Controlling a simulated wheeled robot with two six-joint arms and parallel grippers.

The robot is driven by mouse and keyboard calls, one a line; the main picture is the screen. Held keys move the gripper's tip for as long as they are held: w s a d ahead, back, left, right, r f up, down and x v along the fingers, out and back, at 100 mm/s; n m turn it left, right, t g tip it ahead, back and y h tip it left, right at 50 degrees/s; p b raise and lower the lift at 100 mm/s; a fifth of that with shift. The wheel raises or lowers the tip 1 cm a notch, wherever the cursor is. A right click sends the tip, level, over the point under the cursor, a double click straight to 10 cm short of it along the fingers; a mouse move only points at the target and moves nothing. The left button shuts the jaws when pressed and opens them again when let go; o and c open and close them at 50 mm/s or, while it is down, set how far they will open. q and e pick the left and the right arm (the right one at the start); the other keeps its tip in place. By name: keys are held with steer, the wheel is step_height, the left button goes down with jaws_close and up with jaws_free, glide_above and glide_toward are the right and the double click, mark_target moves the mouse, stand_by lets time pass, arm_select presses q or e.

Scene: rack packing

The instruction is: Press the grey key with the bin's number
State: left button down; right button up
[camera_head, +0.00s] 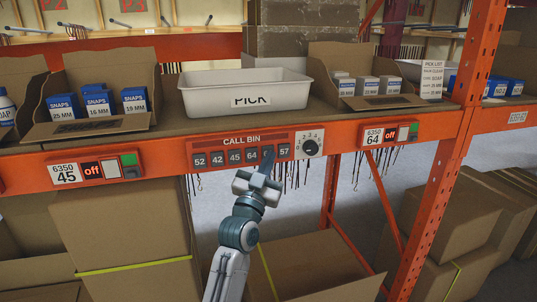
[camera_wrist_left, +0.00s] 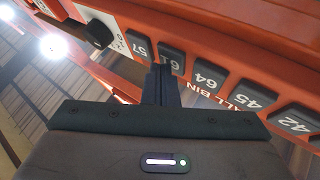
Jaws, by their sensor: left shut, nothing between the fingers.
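The red CALL BIN panel (camera_head: 240,139) is on the orange shelf beam, with a row of grey keys: 52 (camera_head: 200,160), 42 (camera_head: 217,158), 45 (camera_head: 234,156), 64 (camera_head: 251,155), one partly hidden, and 57 (camera_head: 284,151). In the left wrist view that key (camera_wrist_left: 172,57) seems to read 61, between key 57 (camera_wrist_left: 140,48) and key 64 (camera_wrist_left: 207,76). My left gripper (camera_head: 268,154) is shut and empty, its tips over the lower part of this key; whether they touch it I cannot tell. A white bin (camera_head: 245,88) marked PICK stands above the panel.
A knob (camera_head: 311,147) is at the panel's right end. Tags 6350 45 (camera_head: 64,173) and 6350 64 (camera_head: 373,136) flank it, each with a red "off" display. Dark cords hang below the beam. Cardboard boxes (camera_head: 120,230) stand underneath. An orange upright (camera_head: 440,190) is at the right.

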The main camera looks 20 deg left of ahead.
arm_select(q)
steer(key=shift+s+d, duration=0.4)
steer(key=shift+s, duration=0.2)
steer(key=s+d+b, duration=0.1)
steer(key=s, duration=0.1)
steer(key=s+d+b, duration=0.1)
steer(key=s, duration=0.1)
steer(key=shift+d+b, duration=0.3)
steer(key=shift+d, duration=0.1)
stand_by(0.5)
